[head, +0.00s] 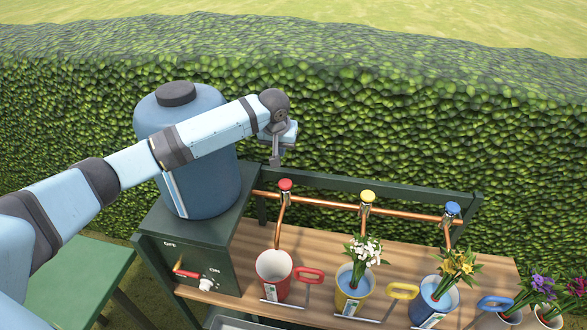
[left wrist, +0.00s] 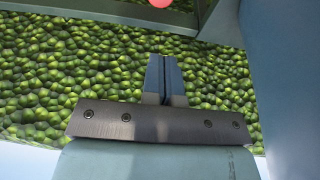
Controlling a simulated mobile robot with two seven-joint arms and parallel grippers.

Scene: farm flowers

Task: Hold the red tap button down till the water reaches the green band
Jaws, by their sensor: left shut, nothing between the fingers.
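The red tap button (head: 285,184) sits on top of the leftmost copper tap, on the rail behind the bench. It also shows at the top edge of the left wrist view (left wrist: 161,3). The red bucket (head: 274,272) stands under that tap with no flowers in it; its water level and green band cannot be made out. My left gripper (head: 275,161) is shut and empty, pointing down just above and behind the red button, apart from it. Its closed fingers show in the left wrist view (left wrist: 164,78). My right gripper is out of view.
A blue water tank (head: 205,165) stands on a dark green box (head: 200,245) with an OFF/ON lever (head: 187,273). Yellow (head: 352,290) and blue (head: 434,300) buckets with flowers stand to the right under yellow (head: 367,196) and blue (head: 452,208) buttons. A hedge (head: 420,120) rises behind.

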